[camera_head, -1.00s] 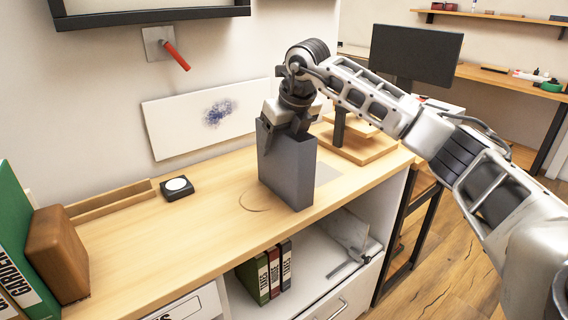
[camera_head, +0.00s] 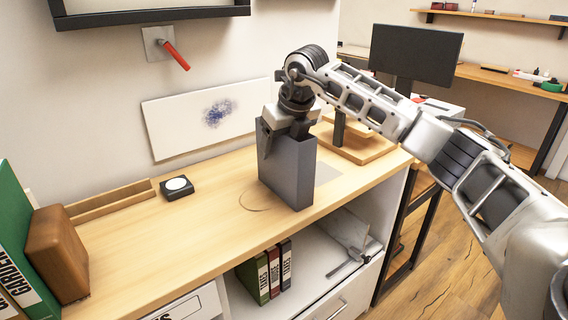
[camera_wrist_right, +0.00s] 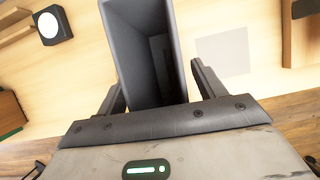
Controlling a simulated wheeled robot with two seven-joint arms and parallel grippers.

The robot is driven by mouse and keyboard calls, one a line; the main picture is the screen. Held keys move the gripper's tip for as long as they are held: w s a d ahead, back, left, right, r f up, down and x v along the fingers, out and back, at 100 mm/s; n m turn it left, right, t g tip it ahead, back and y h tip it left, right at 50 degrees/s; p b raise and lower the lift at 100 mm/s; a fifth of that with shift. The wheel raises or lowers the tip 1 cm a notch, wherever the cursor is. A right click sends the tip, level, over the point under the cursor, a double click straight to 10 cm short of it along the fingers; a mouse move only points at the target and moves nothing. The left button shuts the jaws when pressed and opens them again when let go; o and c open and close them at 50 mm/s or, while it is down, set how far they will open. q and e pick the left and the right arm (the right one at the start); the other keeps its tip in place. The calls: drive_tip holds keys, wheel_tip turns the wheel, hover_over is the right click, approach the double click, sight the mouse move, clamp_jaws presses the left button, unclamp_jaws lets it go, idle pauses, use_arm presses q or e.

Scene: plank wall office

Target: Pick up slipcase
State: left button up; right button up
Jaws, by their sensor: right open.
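The slipcase (camera_head: 287,172) is a dark grey upright box, open at the top, standing on the wooden desk top. My right gripper (camera_head: 285,133) is open at the top of the slipcase, coming down from above. In the right wrist view, the slipcase (camera_wrist_right: 151,50) lies between the two spread fingers of the right gripper (camera_wrist_right: 160,88), and its hollow inside shows. A gap shows beside the right finger; I cannot tell whether the left finger touches the wall. The gripper hides part of the slipcase's top rim. My left gripper is not in view.
A small black device with a white disc (camera_head: 176,187) and a wooden tray (camera_head: 110,203) lie to the left. A brown block (camera_head: 57,254) stands by a green binder (camera_head: 22,235). A wooden stand (camera_head: 352,148) is behind right. Desk around the slipcase's front is clear.

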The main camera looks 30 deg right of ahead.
drive_tip(key=c, duration=1.4)
drive_tip(key=shift+c, duration=0.2)
